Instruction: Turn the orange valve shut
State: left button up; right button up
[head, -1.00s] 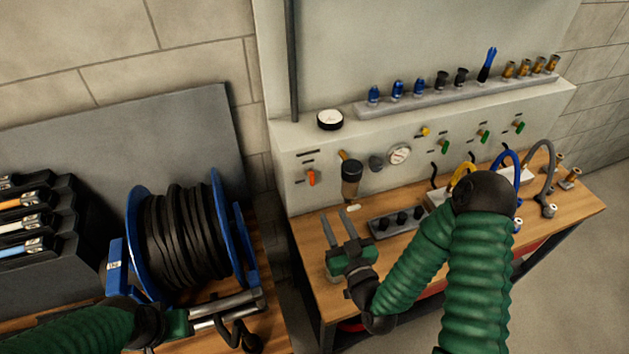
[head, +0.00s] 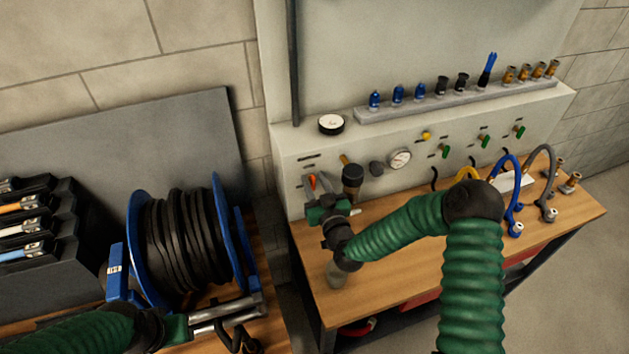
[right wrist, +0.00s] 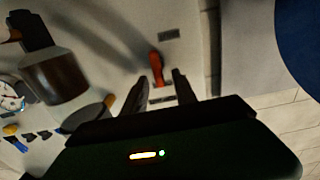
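The orange valve (head: 312,181) is a small lever on the left of the pale panel front. In the right wrist view the orange lever (right wrist: 156,68) points roughly along the picture's height, slightly tilted. My right gripper (head: 318,186) is in front of it, its fingers pointing at the panel. In the right wrist view the gripper (right wrist: 160,84) is open, with the lever between the fingers' lines and just beyond the tips; contact cannot be told. My left gripper (head: 228,310) is low at the left, by the cable reel; its finger gap is unclear.
A dark cylinder with a brass end (head: 352,176) juts from the panel just right of the valve, close to my right gripper. A gauge (head: 400,158) and green levers (head: 446,151) lie further right. A blue reel (head: 140,240) stands left. The wooden bench front (head: 400,285) is clear.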

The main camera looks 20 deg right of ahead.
grip_shut()
jog(key=shift+d+m, duration=0.1)
jog(key=shift+m, duration=0.3)
jog(key=m+b, duration=0.2)
jog(key=m, duration=0.1)
jog(key=shift+d+f, duration=0.15)
jog(key=shift+d, duration=0.1)
jog(key=m, duration=0.1)
jog(key=m+b, duration=0.1)
jog(key=m, duration=0.1)
jog(key=shift+d+f+m, duration=0.15)
jog(key=shift+d+m, duration=0.15)
jog(key=m, duration=0.1)
jog(key=m+b, duration=0.1)
jog(key=m, duration=0.1)
jog(key=m+b, duration=0.1)
jog(key=m, duration=0.1)
jog(key=shift+d+f, duration=0.3)
jog(key=shift+f, duration=0.05)
jog(key=m, duration=0.2)
jog(key=f+m+b, duration=0.1)
jog(key=m, duration=0.2)
jog(key=shift+d+m, duration=0.1)
jog(key=shift+m, duration=0.2)
